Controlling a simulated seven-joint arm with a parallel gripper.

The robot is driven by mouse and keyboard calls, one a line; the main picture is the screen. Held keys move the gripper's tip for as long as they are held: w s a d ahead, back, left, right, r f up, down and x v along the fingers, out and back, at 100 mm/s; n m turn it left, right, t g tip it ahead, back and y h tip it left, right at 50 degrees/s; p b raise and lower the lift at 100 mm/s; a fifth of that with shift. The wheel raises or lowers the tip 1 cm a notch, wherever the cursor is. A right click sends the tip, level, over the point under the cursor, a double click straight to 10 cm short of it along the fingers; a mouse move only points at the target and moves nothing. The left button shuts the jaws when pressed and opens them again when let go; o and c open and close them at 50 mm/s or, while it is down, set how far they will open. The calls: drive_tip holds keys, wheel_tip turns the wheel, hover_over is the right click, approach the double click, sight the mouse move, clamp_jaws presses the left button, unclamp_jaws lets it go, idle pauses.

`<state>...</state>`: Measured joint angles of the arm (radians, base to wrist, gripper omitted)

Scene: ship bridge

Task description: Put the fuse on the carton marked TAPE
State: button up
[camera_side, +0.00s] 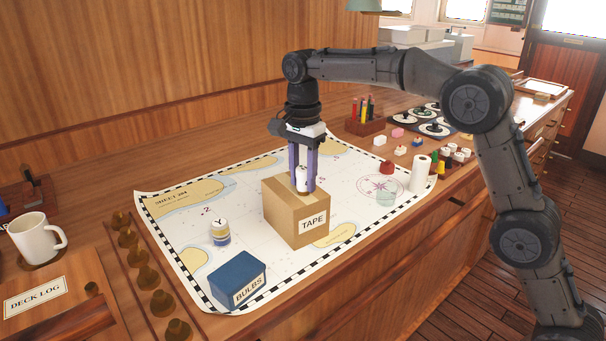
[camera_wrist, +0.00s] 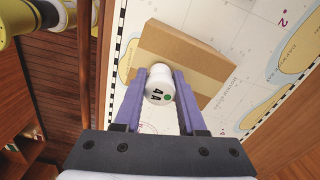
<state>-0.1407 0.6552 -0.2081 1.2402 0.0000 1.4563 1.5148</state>
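The fuse (camera_wrist: 160,84) is a small white cylinder with dark lettering and a green dot. My gripper (camera_side: 302,186) points straight down, its purple fingers on both sides of the fuse and shut on it. The fuse also shows between the fingers in the side view (camera_side: 302,175). The carton marked TAPE (camera_side: 290,226) is a brown box on the chart. The fuse is over its top face, upright, at or just above the surface; I cannot tell if it touches. The carton's top also shows in the wrist view (camera_wrist: 205,62).
A blue box marked BULBS (camera_side: 236,281) and a jar marked Y (camera_side: 220,233) stand on the chart (camera_side: 185,225) to the left. A white roll (camera_side: 420,173), a red item (camera_side: 387,168) and a clear glass (camera_side: 386,196) stand to the right. A mug (camera_side: 36,238) is far left.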

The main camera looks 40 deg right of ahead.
sight(303, 168)
drive_tip(key=o, duration=0.5)
drive_tip(key=shift+c, duration=0.2)
wheel_tip(303, 168, up, 7)
drive_tip(key=shift+r, duration=0.45)
